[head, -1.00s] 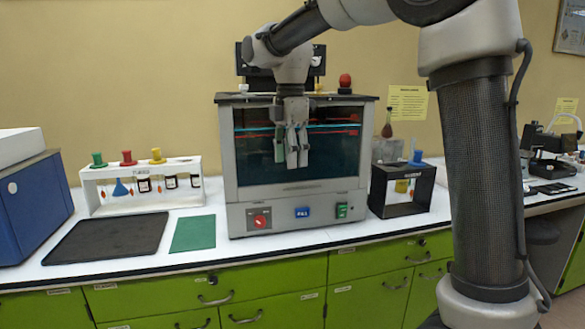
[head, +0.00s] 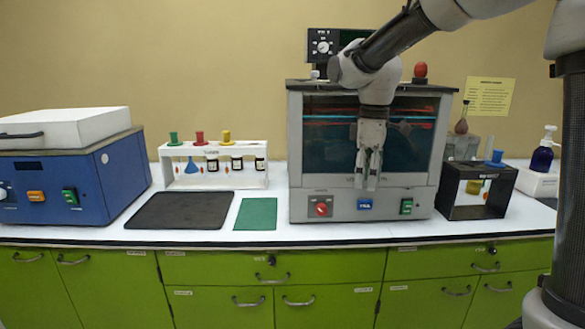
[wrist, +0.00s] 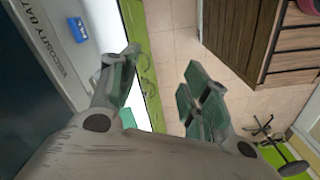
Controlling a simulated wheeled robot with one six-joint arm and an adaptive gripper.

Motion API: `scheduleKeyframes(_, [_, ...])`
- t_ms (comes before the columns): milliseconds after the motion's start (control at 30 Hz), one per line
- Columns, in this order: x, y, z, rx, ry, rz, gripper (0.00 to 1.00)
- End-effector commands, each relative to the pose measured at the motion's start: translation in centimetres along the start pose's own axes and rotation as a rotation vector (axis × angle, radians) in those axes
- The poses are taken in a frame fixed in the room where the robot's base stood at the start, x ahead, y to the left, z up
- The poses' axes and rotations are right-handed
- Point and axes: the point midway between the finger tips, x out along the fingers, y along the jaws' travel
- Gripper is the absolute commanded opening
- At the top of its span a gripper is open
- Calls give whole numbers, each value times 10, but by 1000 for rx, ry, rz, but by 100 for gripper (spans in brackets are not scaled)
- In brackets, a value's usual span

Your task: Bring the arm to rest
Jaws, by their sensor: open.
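My gripper (head: 368,168) hangs from my arm, fingers pointing down, in front of the glass window of the grey viscosity bath (head: 362,205). Its fingers are apart and nothing is between them. In the wrist view my gripper (wrist: 158,88) shows two spread fingers with green pads, empty. The bath's front panel (wrist: 72,50) is at the upper left there, with a blue label. My arm comes down from the upper right in the head view.
A white rack (head: 215,150) with small bottles and coloured stoppers stands left, behind a black mat (head: 180,210) and green mat (head: 256,214). A blue machine (head: 85,180) is far left. A black stand (head: 480,188) is right. The wrist view shows open floor (wrist: 172,50).

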Motion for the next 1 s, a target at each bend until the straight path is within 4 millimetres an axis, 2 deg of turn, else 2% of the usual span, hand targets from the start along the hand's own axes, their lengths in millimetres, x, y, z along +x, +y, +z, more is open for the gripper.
scheduleKeyframes(100, [0, -24, 48, 310, 28, 21, 47])
scheduleKeyframes(300, [1, -73, 138, 782, 119, 67, 47])
scheduleKeyframes(400, [6, -101, 180, 953, 177, 94, 47])
scheduleKeyframes(500, [10, -124, 212, 1030, 229, 127, 47])
scheduleKeyframes(600, [9, -138, 232, 1071, 271, 160, 47])
scheduleKeyframes(700, [0, -142, 241, 1100, 315, 193, 47])
scheduleKeyframes(1000, [-5, -142, 247, 1123, 334, 211, 47])
